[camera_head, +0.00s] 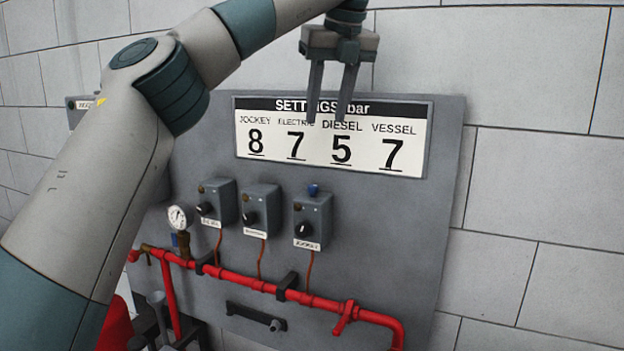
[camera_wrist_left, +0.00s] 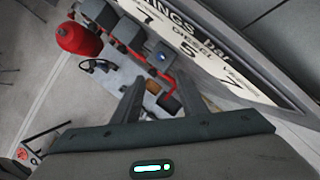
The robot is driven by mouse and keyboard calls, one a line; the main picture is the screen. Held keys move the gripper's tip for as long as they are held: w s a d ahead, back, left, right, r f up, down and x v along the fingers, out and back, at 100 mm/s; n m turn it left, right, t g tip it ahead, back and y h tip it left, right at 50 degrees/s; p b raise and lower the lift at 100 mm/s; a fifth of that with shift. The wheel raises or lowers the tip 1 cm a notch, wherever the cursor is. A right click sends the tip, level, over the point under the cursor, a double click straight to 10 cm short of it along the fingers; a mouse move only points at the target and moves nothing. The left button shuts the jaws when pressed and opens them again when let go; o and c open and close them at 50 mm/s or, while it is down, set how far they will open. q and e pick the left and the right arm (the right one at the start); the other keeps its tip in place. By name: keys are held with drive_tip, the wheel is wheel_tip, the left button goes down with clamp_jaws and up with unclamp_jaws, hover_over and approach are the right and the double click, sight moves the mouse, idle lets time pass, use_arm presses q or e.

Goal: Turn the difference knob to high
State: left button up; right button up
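Three grey control boxes sit on the grey panel: a left box (camera_head: 226,196), a middle box (camera_head: 268,204) and a right box (camera_head: 320,212). Each has a dark rotary knob on its front: left knob (camera_head: 205,208), middle knob (camera_head: 250,217) and right knob (camera_head: 303,230). Their labels are too small to read surely, so I cannot tell which is the difference knob. My left gripper (camera_head: 327,124) is open and empty, pointing down before the settings sign, above the right box. In the left wrist view its fingers (camera_wrist_left: 160,98) are apart. My right gripper is out of view.
The settings sign (camera_head: 330,158) reads jockey 8, electric 7, diesel 5, vessel 7. A red pipe (camera_head: 250,282) runs below the boxes, with a pressure gauge (camera_head: 180,217) at left. A black handle (camera_head: 255,317) is lower. My left arm covers the panel's left part.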

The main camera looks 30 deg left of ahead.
use_arm(q)
drive_tip(key=shift+f, duration=0.1)
drive_tip(key=p, duration=0.5)
approach(313, 186)
drive_tip(key=x, duration=0.6)
drive_tip(key=shift+a+f, duration=0.1)
drive_tip(key=shift+a, duration=0.15)
drive_tip(key=shift+w+a+f, duration=0.15)
drive_tip(key=shift+w+f, duration=0.1)
drive_tip(key=shift+f, duration=0.45)
clamp_jaws()
